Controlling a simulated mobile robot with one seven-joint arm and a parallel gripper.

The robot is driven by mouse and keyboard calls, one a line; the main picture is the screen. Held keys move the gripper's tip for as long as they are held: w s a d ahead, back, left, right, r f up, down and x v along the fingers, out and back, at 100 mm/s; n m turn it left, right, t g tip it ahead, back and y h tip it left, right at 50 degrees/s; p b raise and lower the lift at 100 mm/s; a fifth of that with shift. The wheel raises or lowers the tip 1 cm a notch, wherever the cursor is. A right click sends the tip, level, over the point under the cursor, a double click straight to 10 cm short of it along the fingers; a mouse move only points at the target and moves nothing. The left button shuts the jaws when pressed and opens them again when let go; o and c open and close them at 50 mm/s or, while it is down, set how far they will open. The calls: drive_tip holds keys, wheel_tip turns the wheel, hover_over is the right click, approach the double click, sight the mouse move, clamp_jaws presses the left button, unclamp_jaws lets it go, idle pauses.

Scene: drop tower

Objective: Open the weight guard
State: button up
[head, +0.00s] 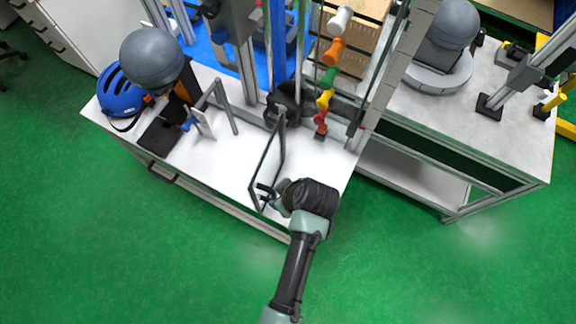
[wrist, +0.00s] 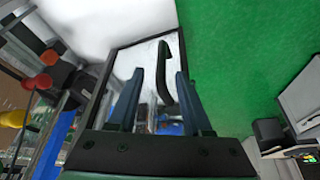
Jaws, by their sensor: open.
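The weight guard (head: 268,162) is a clear panel in a thin black frame. It stands upright on the white bench top, reaching out from the drop tower toward the bench's front edge. It also shows in the wrist view (wrist: 119,62). Its black bar handle (wrist: 163,72) is on the side facing my gripper. My gripper (wrist: 160,76) is open, and the handle shows between its two fingers. Whether either finger touches the handle I cannot tell. In the head view my gripper (head: 273,198) is at the guard's near end, partly hidden by my wrist.
Coloured weights (head: 326,98) hang in a column behind the guard. A grey headform (head: 152,60) and a blue helmet (head: 119,92) are at the bench's left. A second bench (head: 500,128) stands to the right. The green floor in front is clear.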

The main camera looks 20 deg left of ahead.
drive_tip(key=v, duration=0.6)
drive_tip(key=shift+f, duration=0.1)
idle(0.4)
drive_tip(key=w+d+r+m+t+h+b, duration=0.1)
drive_tip(key=w+d+r+m+t, duration=0.15)
drive_tip(key=w+r+t, duration=0.9)
drive_tip(key=w+d+r+m+t, duration=0.15)
drive_tip(key=w+r, duration=0.25)
drive_tip(key=r, duration=0.7)
drive_tip(key=w+r+m, duration=0.3)
drive_tip(key=w+r, duration=0.1)
drive_tip(key=r, duration=0.8)
drive_tip(key=s+d+r+m+t+h, duration=0.1)
drive_tip(key=s+r+t, duration=0.3)
drive_tip(key=r, duration=0.6)
drive_tip(key=s+d+r+m+t+h+b, duration=0.1)
drive_tip(key=s+r+m+t, duration=0.2)
drive_tip(key=r, duration=0.8)
drive_tip(key=s+d+r+m+t+h+b, duration=0.1)
drive_tip(key=s+r+t, duration=0.4)
drive_tip(key=r, duration=0.5)
drive_tip(key=shift+s+d+r+m, duration=0.3)
drive_tip(key=shift+s+d+m, duration=0.2)
drive_tip(key=shift+s+d, duration=0.15)
